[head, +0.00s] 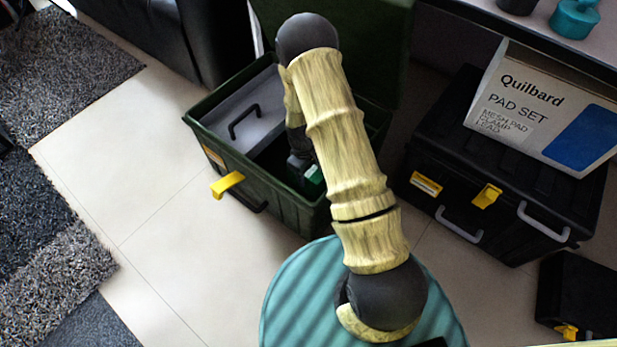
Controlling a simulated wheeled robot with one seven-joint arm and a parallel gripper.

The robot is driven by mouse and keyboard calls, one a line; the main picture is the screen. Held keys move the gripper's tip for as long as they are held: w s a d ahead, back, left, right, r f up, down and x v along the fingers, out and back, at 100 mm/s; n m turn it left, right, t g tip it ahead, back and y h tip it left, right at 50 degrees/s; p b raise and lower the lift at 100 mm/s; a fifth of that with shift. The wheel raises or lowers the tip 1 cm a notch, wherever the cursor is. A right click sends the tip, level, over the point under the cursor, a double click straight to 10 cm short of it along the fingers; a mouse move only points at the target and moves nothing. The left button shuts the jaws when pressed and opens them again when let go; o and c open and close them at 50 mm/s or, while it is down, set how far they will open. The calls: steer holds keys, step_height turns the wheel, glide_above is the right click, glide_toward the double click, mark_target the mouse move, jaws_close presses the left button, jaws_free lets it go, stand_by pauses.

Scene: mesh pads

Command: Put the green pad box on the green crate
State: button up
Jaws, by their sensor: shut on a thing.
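The green crate (285,205) stands on the floor at the centre with its lid raised at the back. It is dark green with a yellow latch on its front. A grey tray with a black handle fills its left part. My gripper (303,168) is over the crate's open right part, partly hidden behind my own arm. It is shut on a small green box with a white mark, the green pad box (314,177). My arm hides part of the box, and I cannot tell whether it touches the crate.
A black toolbox (450,205) with yellow latches stands to the right, with a white and blue Quilbard pad set carton (540,110) on it. A smaller black case (590,290) lies at lower right. Pale tiled floor (150,210) is clear at left, beside dark rugs (50,250).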

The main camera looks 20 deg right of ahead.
step_height(320, 180, down, 2)
steer(key=shift+f+b, duration=0.1)
steer(key=shift+b, duration=0.35)
steer(key=o, duration=1.2)
steer(key=r+p, duration=0.2)
steer(key=r, duration=0.2)
steer(key=r+p, duration=0.3)
steer(key=r, duration=0.1)
steer(key=w+r+p, duration=0.1)
steer(key=r+p, duration=0.2)
steer(key=r, duration=0.1)
steer(key=shift+w+a, duration=0.1)
steer(key=shift+a, duration=0.3)
steer(key=shift+r, duration=0.1)
